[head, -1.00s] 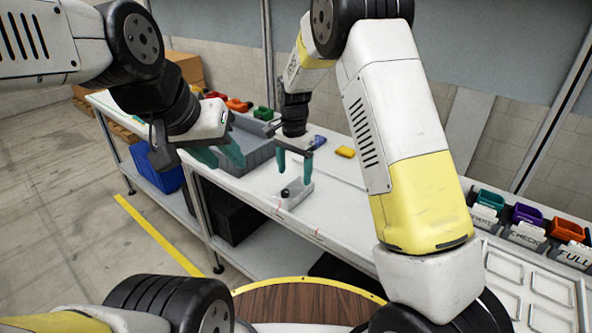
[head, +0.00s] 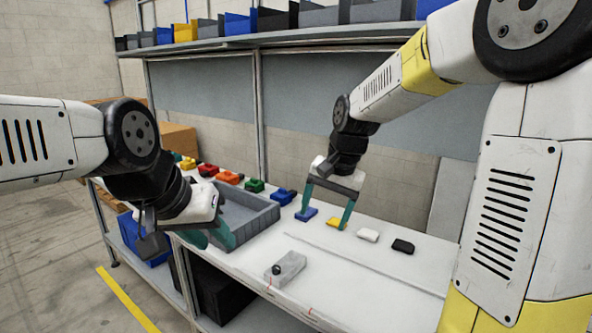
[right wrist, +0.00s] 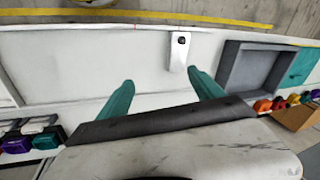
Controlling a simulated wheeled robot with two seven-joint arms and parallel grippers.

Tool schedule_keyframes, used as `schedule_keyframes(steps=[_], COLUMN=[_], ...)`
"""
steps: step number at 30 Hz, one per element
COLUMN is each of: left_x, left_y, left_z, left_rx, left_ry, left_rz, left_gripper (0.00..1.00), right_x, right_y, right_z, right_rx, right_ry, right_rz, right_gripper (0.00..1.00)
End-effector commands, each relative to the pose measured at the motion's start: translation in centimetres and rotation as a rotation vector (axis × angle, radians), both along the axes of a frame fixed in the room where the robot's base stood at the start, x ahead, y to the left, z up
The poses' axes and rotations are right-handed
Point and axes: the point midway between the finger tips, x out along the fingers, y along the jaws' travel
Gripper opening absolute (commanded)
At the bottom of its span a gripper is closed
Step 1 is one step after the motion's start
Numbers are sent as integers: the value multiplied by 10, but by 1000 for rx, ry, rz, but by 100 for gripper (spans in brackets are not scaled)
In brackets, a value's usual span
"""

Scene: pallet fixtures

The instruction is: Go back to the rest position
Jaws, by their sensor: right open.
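My right gripper (head: 325,213) is open and empty, raised above the back part of the white table (head: 372,281). Its two teal fingers stand wide apart in the right wrist view (right wrist: 158,95), with nothing between them. My left gripper (head: 218,238) hangs at the near left edge of the grey tray (head: 262,228). Its teal fingers show spread apart, and no object shows between them. A small light grey block with a dark knob (head: 286,269) sits on the table near its front edge, apart from both grippers; it also shows in the right wrist view (right wrist: 179,52).
Blue, yellow, white and black pieces (head: 402,246) lie near the right gripper. A shelf with bins (head: 290,38) runs above. A blue crate (head: 143,240) stands below at left.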

Motion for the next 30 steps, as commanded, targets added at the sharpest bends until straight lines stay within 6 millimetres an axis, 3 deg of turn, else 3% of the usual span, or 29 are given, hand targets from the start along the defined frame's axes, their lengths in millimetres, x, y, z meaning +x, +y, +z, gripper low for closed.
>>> schedule_keyframes(steps=[1,6,15,21,30], left_x=[0,0,0,0,0], left_y=[0,0,0,0,0], left_z=[0,0,0,0,0], left_rx=[0,0,0,0,0], left_ry=[0,0,0,0,0], left_rz=[0,0,0,0,0], left_gripper=[36,36,36,36,36], right_x=[-17,-73,-158,-179,-180], right_y=[-12,-41,-71,-77,-77], right_z=[15,45,57,54,53], right_rx=[10,0,-98,-142,-146], right_ry=[-41,-170,-371,-419,-422], right_rz=[24,136,296,339,344], right_gripper=[76,76,76,76,76])
